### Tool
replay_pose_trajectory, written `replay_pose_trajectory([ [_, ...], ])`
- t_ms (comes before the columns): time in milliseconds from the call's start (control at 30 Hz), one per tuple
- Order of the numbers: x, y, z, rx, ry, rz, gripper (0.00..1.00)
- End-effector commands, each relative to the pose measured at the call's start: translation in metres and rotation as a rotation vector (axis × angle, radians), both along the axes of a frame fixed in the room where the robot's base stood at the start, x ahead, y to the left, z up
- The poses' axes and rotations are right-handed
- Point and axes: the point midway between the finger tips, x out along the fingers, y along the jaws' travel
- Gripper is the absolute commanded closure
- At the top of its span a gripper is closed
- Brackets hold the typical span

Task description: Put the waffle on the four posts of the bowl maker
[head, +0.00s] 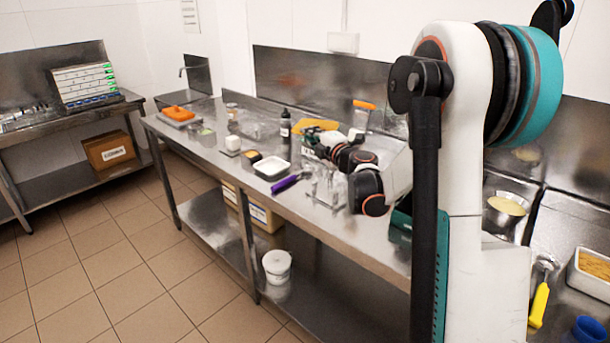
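My arm reaches from the right over the long steel table, and my gripper (322,150) is above its middle, mostly hidden behind my dark wrist links. I cannot see its fingertips or whether it holds anything. Just behind it is a flat yellow-orange piece (314,124), which may be the waffle; it is too small to tell. A shiny metal stand with thin upright parts (323,188), possibly the bowl maker, is at the table's front edge, left of my wrist. My arm partly covers it, and its four posts cannot be counted clearly.
A purple-handled tool (288,183), a white tray (272,168), a dark bottle (285,124) and small tubs stand on the table. An orange item (179,113) lies at its far left end. At right are a yellow-handled scoop (539,304) and a blue cup (590,330).

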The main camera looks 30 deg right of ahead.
Motion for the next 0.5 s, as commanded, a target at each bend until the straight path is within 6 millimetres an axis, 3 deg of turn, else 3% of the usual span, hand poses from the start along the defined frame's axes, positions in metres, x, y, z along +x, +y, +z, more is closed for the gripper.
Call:
replay_pose_trajectory([
  [167,0.0,0.0,-0.018,0.0,0.0,-0.001,1.0],
  [500,0.0,0.0,-0.102,0.0,0.0,0.0,1.0],
])
